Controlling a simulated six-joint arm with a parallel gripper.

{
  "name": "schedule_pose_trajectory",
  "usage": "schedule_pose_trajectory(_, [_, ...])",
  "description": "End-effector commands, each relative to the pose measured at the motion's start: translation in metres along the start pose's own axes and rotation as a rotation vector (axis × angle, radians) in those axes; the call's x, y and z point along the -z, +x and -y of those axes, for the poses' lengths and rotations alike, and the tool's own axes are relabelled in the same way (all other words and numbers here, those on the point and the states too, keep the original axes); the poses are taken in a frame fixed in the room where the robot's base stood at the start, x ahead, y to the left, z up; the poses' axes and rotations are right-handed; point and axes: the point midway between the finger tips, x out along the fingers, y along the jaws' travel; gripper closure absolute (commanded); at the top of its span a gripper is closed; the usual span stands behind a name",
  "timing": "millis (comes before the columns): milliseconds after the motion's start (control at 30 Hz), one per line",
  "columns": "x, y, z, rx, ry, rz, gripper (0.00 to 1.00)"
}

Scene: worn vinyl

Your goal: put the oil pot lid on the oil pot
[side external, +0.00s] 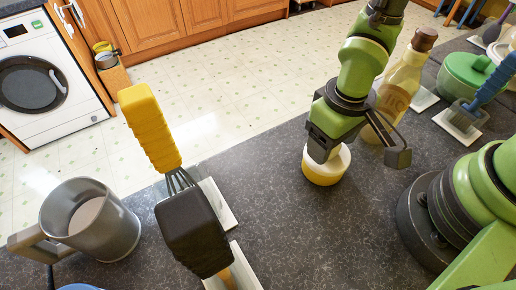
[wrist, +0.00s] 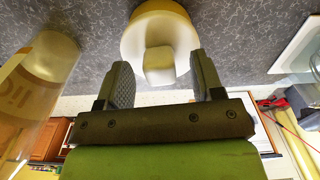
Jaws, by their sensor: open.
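A round yellow piece with a pale top, which looks like the oil pot lid (side external: 322,174), sits on the dark speckled counter. In the wrist view the lid (wrist: 160,22) shows a squarish pale knob at its middle. My gripper (side external: 358,157) is open just over it. In the wrist view the two fingers of my gripper (wrist: 161,80) are spread on either side of the knob, with a visible gap at each side. A grey open-topped pot with a handle, seemingly the oil pot (side external: 118,238), stands at the left, pale inside.
A labelled bottle (side external: 400,88) stands close behind my gripper, also at left in the wrist view (wrist: 40,75). A green lidded pot (side external: 465,80) and blue brush (side external: 490,85) are at right.

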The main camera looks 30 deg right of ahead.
Motion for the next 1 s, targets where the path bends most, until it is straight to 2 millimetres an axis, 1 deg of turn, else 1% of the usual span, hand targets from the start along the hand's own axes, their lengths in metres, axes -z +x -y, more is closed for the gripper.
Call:
schedule_pose_trajectory(233, [0.000,-0.004,0.000,0.000,0.000,-0.001,0.39])
schedule_pose_trajectory(1000, [0.001,-0.035,0.000,0.001,0.000,-0.002,0.39])
